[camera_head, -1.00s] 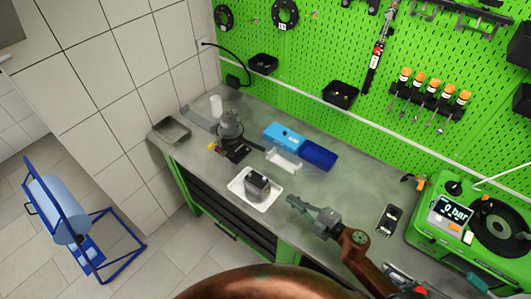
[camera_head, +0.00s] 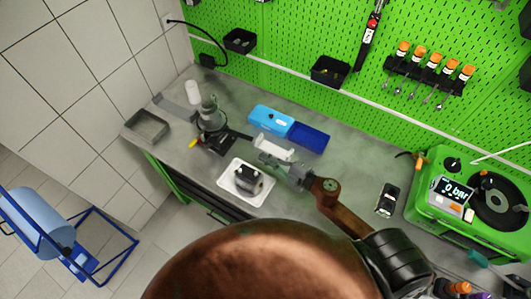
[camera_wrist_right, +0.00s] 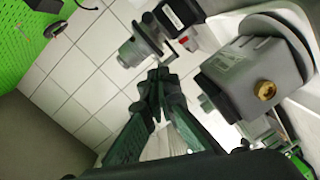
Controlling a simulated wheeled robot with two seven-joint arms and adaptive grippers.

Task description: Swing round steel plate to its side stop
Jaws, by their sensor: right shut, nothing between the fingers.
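A grey metal fixture (camera_head: 212,118) with stacked round, plate-like parts stands at the left of the bench on a dark base. It also shows in the wrist view (camera_wrist_right: 142,44), beyond my fingertips. I cannot tell the plate's side stop apart from the other parts. My left gripper is not in view.
A grey pump block (camera_head: 248,180) sits in a white tray (camera_head: 228,188) in front of the fixture; it looms at right in the wrist view (camera_wrist_right: 260,80). Blue bins (camera_head: 308,137) stand behind. A wire-like tray (camera_head: 147,125) and white bottle (camera_head: 193,92) are left.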

